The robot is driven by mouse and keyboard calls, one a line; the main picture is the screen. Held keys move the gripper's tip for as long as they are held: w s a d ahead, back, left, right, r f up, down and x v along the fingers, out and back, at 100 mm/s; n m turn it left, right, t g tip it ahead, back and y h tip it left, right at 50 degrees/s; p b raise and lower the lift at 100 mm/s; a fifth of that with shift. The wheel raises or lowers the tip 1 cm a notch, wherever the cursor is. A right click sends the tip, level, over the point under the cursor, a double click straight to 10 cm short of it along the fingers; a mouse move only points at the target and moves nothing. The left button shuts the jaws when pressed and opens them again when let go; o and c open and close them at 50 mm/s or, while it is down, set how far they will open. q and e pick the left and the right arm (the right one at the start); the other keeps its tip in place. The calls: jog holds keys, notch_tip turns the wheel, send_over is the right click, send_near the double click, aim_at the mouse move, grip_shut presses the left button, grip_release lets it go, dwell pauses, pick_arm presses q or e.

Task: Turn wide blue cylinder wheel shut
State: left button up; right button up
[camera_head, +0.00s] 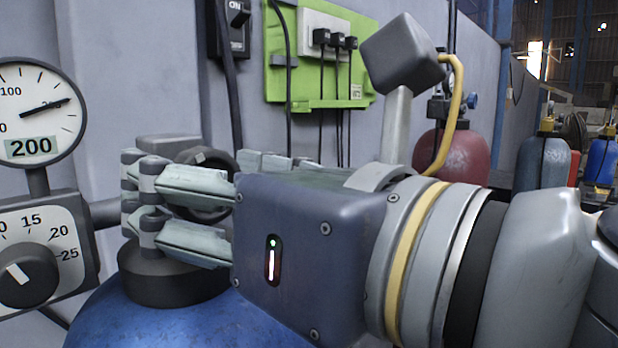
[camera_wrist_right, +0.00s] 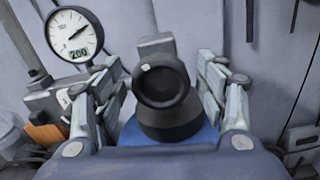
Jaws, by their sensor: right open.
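The wide blue cylinder (camera_head: 165,315) stands at the bottom left of the head view, with a dark collar (camera_head: 170,285) on top. Its round black wheel (camera_head: 212,160) is partly hidden behind my fingers. In the right wrist view, the wheel (camera_wrist_right: 163,82) faces me between the fingers, with the blue cylinder (camera_wrist_right: 207,136) below it. My right gripper (camera_head: 145,190) reaches in from the right at wheel height. In the wrist view, the right gripper (camera_wrist_right: 160,68) is open, with one finger set on each side of the wheel and gaps showing. My left gripper is not in view.
A round gauge (camera_head: 36,112) marked 200 and a dial box (camera_head: 40,255) stand close left of my fingers. A green panel (camera_head: 310,55) with hanging cables is on the wall behind. A red cylinder (camera_head: 455,155) and other cylinders stand back right.

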jog(key=c, duration=1.1)
jog(key=shift+f+m+b, duration=0.15)
jog(key=shift+m+b, duration=0.25)
jog(key=shift+m, duration=0.4)
jog(key=m, duration=0.2)
jog(key=shift+m+b, duration=0.3)
jog(key=shift+b, duration=0.05)
jog(key=o, duration=1.1)
